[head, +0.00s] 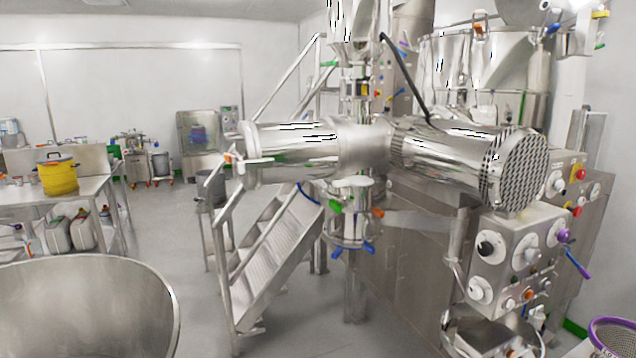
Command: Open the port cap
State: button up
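A large shiny steel machine stands in the middle and right of the head view, with a horizontal steel cylinder (300,150) across it. The cylinder's left end has a rim with a light-coloured lever (252,161) and a small orange part beside it. Its right end is a perforated round face (521,172). A short vertical steel port section (350,215) hangs below the cylinder, with green, orange and blue handles around it. I cannot tell which part is the port cap, or whether it is open. My gripper is not in view.
Steel steps with handrails (272,240) stand in front of the machine. A large steel bowl (90,305) fills the lower left. A control box (515,255) with knobs is at right. A table with a yellow pot (58,178) is at far left. Grey floor (175,235) is clear between.

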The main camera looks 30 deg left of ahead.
aim_at(356, 180)
jog(key=u, duration=1)
